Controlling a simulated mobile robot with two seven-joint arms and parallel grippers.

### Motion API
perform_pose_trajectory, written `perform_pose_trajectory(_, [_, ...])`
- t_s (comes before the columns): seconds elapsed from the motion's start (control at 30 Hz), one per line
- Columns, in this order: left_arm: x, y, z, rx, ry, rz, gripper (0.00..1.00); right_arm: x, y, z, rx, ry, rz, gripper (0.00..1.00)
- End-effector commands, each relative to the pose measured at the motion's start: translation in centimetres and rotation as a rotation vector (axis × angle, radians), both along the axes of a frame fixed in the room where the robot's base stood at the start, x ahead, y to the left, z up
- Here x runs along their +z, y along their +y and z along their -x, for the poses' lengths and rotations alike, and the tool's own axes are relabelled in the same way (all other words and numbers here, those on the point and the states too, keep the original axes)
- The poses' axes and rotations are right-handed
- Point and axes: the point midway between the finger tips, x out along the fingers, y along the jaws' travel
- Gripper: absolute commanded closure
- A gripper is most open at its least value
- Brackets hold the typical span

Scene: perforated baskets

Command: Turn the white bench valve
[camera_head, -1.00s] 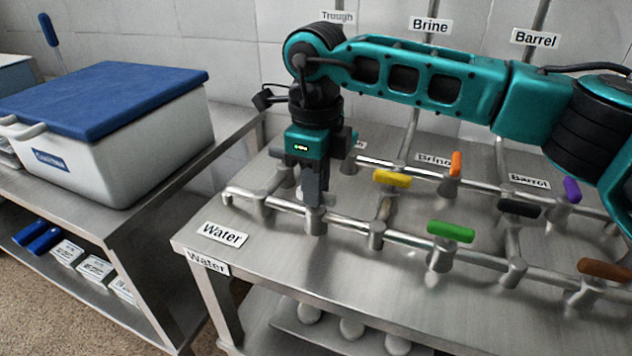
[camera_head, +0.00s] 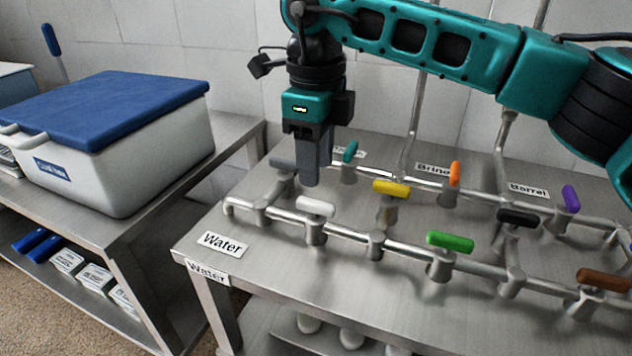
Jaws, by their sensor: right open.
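The white bench valve (camera_head: 316,206) sits on the front pipe of the bench, near the pipe's left end. Its white handle lies roughly along the pipe. My right gripper (camera_head: 313,178) points down just above and behind the white handle in the picture. Its fingers look apart from the handle, with nothing seen between them. The fingers overlap each other in this view, so the gap between them is hard to see. My left gripper is not in view.
Other valves stand close by: grey (camera_head: 284,163), teal (camera_head: 350,152), yellow (camera_head: 391,188), green (camera_head: 450,241), black (camera_head: 518,217), orange (camera_head: 455,174), purple (camera_head: 570,198) and brown (camera_head: 604,279). A white box with a blue lid (camera_head: 110,108) stands on the left table.

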Motion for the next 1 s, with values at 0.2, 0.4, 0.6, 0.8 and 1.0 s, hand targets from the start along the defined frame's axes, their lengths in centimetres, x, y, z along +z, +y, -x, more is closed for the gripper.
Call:
perform_pose_trajectory(0.2, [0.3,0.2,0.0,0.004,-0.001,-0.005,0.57,4.5,0.1,0.0,0.0,-0.001,0.0,0.56])
perform_pose_trajectory(0.4, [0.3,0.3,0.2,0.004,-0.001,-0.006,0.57,6.3,0.0,0.0,0.001,0.0,0.001,0.56])
perform_pose_trajectory(0.6, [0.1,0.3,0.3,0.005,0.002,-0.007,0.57,6.5,0.0,0.0,0.001,0.001,0.001,0.56])
perform_pose_trajectory(0.8, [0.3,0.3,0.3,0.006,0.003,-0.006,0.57,6.8,0.0,0.0,0.001,0.0,0.001,0.56])
perform_pose_trajectory(1.0, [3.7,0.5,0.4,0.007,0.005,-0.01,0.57,10.6,0.0,0.0,0.001,0.0,0.0,0.56])
